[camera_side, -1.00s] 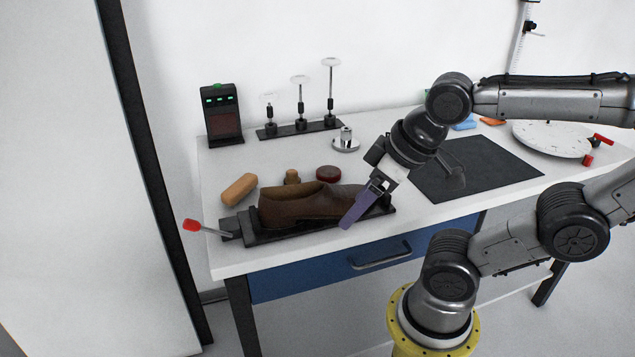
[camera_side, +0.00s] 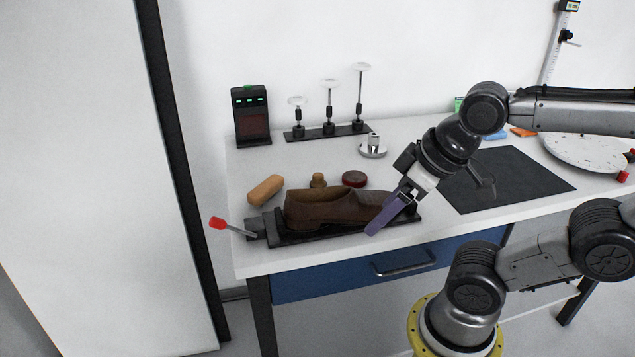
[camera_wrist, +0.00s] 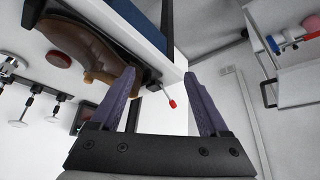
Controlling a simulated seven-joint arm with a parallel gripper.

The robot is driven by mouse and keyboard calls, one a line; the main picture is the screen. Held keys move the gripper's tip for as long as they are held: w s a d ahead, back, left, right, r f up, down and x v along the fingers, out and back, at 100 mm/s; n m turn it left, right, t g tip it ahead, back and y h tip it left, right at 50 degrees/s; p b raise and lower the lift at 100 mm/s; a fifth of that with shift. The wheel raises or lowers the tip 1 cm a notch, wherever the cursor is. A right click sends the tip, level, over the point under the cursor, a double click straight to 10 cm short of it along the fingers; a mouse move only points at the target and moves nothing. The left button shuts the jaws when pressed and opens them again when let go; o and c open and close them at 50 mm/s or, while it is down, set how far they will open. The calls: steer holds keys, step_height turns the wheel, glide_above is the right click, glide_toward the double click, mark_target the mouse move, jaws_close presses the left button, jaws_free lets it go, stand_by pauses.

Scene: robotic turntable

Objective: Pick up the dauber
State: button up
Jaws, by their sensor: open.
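My gripper (camera_side: 374,231) has purple fingers and hangs at the front right of the shoe, to the right of and nearer the camera than the dauber. In the wrist view its fingers (camera_wrist: 160,74) stand apart with nothing between them.
The shoe lies on a black holder with a red-tipped lever (camera_side: 217,223). Behind are a black rack (camera_side: 327,132) with several stands and a metal piece (camera_side: 373,147). A dark mat (camera_side: 510,180) lies right.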

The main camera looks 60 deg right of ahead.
steer(key=shift+o, duration=0.9)
